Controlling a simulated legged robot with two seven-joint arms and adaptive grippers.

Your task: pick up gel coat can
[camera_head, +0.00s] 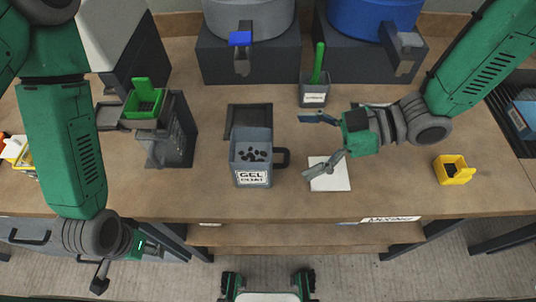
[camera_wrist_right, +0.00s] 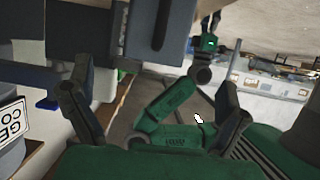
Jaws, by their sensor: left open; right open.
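The gel coat can (camera_head: 252,168) is a grey open-topped vessel with a "GEL COAT" label on its front and a dark handle (camera_head: 283,157) on its right side. It stands upright on the workbench, with dark pieces or marks visible inside its top. My right gripper (camera_head: 310,145) is open and empty, just right of the handle, with its fingers spread toward the can and apart from it. In the right wrist view the can's label (camera_wrist_right: 12,122) shows at the left edge, outside the spread fingers. My left gripper (camera_head: 128,268) is open and empty in front of the bench's front edge, low at left.
A white sheet (camera_head: 333,183) lies below my right gripper. A small grey cup (camera_head: 314,98) with a green-handled tool stands behind it. A yellow cup (camera_head: 452,172) is at right; a dark stand with a green box (camera_head: 144,102) is at left. Drums (camera_head: 350,15) line the back.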

